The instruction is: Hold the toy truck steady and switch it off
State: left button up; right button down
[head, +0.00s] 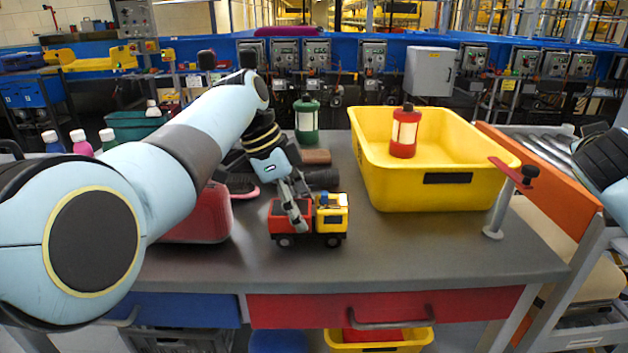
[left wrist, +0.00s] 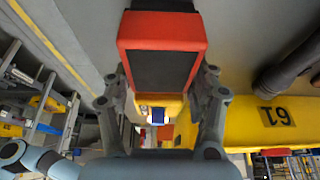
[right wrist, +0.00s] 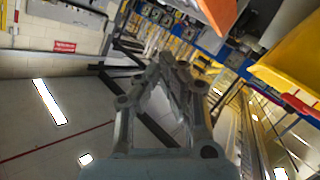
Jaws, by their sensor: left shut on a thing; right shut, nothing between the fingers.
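The toy truck (head: 331,222) stands upright on the grey table, with a red bed at left, a yellow cab at right and dark wheels. A small blue part (head: 324,199) sits on top of the cab; I cannot tell whether it is the switch. My left gripper (head: 297,214) reaches down and is shut on the truck at its red bed. In the left wrist view the truck's red and black bed (left wrist: 162,50) lies between the fingers, with the yellow cab behind. My right gripper (right wrist: 172,68) is shut and empty, away from the truck; only part of my right arm shows in the head view.
A red post-mounted piece (head: 513,172) is at the right edge. The table front is clear.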

jog(key=w+a+r+m+y, duration=0.45)
jog(key=a+r, duration=0.25)
jog(key=a, duration=0.5)
jog(key=w+a+r+m+y, duration=0.3)
jog(key=w+a+r+y, duration=0.35)
jog(key=a, duration=0.55)
jog(key=s+a+r+n+g+y, duration=0.1)
jog(key=s+a+r+n+y, duration=0.15)
jog(key=a+r+y, duration=0.75)
pick_arm(q)
jog(key=shift+a, duration=0.1)
pick_arm(e)
jog(key=n+g+h, duration=0.3)
jog(key=n+g, duration=0.7)
jog(key=n, duration=1.4)
send_over(324, 197)
jog(key=w+d, duration=0.2)
jog(key=d, duration=0.2)
notch_tip(324, 197, down, 21)
jog(key=shift+s+d+f+n, duration=0.3)
jog(key=shift+s+f+n, duration=0.1)
jog(key=shift+f+n, duration=0.3)
jog(key=x, duration=1)
jog(key=shift+s+a+r, duration=0.1)
jog(key=shift+a, duration=0.05)
